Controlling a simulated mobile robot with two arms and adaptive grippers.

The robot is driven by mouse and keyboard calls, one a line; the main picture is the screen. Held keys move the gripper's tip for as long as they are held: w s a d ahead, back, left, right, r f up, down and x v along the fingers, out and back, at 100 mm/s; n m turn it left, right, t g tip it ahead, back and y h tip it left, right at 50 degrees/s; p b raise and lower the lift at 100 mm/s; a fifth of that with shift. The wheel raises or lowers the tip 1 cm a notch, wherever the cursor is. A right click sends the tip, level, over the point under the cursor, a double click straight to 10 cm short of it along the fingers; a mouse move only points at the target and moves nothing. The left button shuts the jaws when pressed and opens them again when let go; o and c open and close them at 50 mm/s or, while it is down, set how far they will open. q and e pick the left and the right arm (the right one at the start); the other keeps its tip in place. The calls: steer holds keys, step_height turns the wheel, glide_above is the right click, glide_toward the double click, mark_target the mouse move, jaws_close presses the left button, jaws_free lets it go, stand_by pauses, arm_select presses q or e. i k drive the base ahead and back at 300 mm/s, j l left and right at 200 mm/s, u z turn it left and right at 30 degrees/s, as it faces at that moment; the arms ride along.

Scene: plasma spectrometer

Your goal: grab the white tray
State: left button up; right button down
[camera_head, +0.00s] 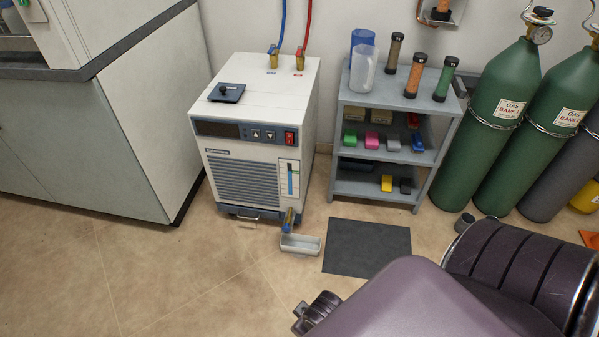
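The white tray (300,244) is a small, shallow, open rectangular container on the tiled floor. It sits at the front right foot of the white chiller unit (250,168), just below a brass and blue drain valve (288,220). It looks empty and nothing holds it. Purple and dark ridged parts of my own body fill the lower right, in front of the tray and apart from it in the picture. I make out no gripper fingers in this view.
A dark mat (367,249) lies right of the tray. A grey shelf (383,174) with bottles and coloured boxes stands behind it. Green gas cylinders (502,115) stand at the right. A grey cabinet (90,150) is at the left. The floor left of the tray is clear.

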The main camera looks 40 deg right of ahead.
mark_target(301, 246)
steer(key=k+l+z, duration=0.1)
steer(key=z, duration=1)
steer(key=i+l, duration=0.35)
steer(key=i, duration=0.2)
steer(key=i+l, duration=0.35)
steer(key=i, duration=0.2)
